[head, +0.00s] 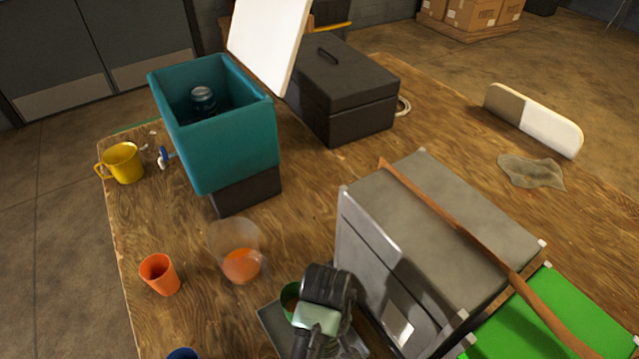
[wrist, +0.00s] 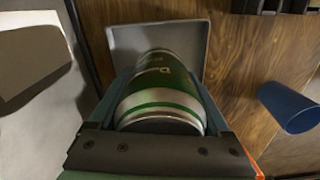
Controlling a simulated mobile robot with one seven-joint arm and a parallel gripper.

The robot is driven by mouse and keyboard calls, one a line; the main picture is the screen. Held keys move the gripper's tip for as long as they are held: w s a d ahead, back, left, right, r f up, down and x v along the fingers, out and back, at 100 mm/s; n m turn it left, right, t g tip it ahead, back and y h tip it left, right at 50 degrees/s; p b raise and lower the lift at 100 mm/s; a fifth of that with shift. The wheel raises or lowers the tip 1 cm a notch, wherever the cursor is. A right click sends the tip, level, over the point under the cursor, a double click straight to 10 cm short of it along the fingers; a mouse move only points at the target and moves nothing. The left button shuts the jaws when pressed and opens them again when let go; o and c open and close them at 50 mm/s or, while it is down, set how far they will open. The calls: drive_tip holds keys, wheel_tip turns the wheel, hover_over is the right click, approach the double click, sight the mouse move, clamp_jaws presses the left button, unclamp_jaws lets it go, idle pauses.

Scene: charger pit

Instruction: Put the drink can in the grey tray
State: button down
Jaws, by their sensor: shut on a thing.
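The drink can (wrist: 160,95), green with silver ends, lies between the fingers of my gripper (wrist: 158,78) in the wrist view. My gripper is shut on it. In the head view my gripper (head: 305,300) hides most of the can, and only a green edge (head: 289,298) shows at its left. The grey tray (head: 272,326) is under and around my gripper at the front of the table, partly hidden by it. The tray (wrist: 195,35) also shows behind the can in the wrist view. I cannot tell whether the can touches the tray.
A large grey box-like appliance (head: 430,215) stands close to the right of my gripper. A teal bin (head: 225,150) holding another can stands farther back.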

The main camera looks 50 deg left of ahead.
wheel_tip(320, 180, down, 7)
drive_tip(key=shift+w+r, duration=0.15)
idle(0.4)
drive_tip(key=shift+f+b, duration=0.2)
drive_tip(key=shift+b, duration=0.1)
unclamp_jaws()
wheel_tip(320, 180, up, 12)
drive_tip(key=shift+r+p, duration=0.2)
drive_tip(key=shift+p, duration=0.45)
